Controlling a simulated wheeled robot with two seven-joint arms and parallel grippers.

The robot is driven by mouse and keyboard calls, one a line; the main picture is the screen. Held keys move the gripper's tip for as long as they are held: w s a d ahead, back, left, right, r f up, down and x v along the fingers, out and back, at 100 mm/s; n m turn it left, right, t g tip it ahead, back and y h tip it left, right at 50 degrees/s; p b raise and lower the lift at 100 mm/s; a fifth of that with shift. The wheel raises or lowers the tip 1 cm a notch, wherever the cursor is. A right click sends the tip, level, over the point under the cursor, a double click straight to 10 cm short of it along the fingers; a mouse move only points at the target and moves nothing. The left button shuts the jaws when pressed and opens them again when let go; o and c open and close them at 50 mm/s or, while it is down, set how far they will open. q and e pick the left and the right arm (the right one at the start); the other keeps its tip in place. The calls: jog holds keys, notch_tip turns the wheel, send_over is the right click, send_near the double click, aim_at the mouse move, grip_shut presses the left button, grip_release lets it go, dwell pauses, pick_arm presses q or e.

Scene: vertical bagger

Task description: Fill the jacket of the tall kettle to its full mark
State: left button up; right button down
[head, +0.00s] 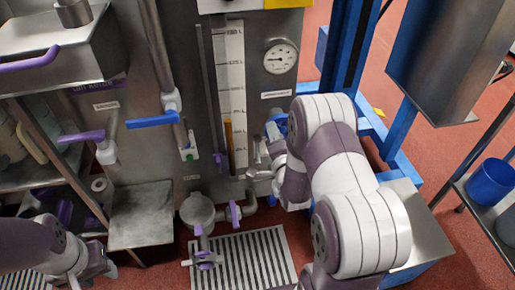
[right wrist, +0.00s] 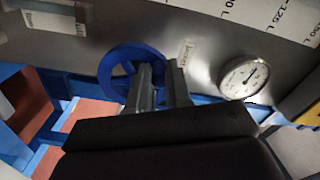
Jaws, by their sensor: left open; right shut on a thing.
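The tall kettle's grey steel front (head: 185,60) fills the middle of the head view. A white scale (head: 232,75) runs down it, with an amber column (head: 229,145) in its lower part; its figures are too small to read. A blue handwheel (right wrist: 112,65) sits beside a small label (right wrist: 187,52) in the right wrist view; my right arm mostly hides it in the head view (head: 279,119). My right gripper (right wrist: 160,78) is shut on the handwheel's rim. My left gripper (head: 101,262) is open and empty at lower left, away from the kettle.
A round dial (head: 280,56) is above the handwheel. A blue-handled valve (head: 154,121) and purple-handled valves (head: 235,213) are on the pipes. A floor grate (head: 240,262) lies below. A blue frame (head: 400,125) stands to the right, with a blue bucket (head: 490,182) on a shelf.

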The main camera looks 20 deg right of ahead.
aim_at(284, 117)
jog(key=m, duration=0.2)
jog(key=d+r+m+p, duration=0.1)
jog(key=m, duration=0.2)
jog(key=d+r+m+p, duration=0.1)
jog(key=m, duration=0.1)
jog(key=shift+s+d, duration=0.1)
jog(key=shift+s, duration=0.15)
jog(key=m, duration=0.2)
jog(key=d+m, duration=0.1)
jog(key=shift+s+d+r+m+p, duration=0.1)
jog(key=shift+m+p, duration=0.2)
jog(key=shift+m, duration=0.4)
jog(key=shift+d+r+m, duration=0.15)
jog(key=shift+d+m, duration=0.2)
jog(key=shift+m, duration=0.35)
jog(key=c, duration=0.8)
grip_release()
jog(key=shift+d, duration=0.1)
jog(key=shift+c, duration=0.2)
jog(key=shift+o, duration=0.3)
jog(key=shift+s+d, duration=0.1)
jog(key=shift+s, duration=0.05)
jog(key=shift+f, duration=0.25)
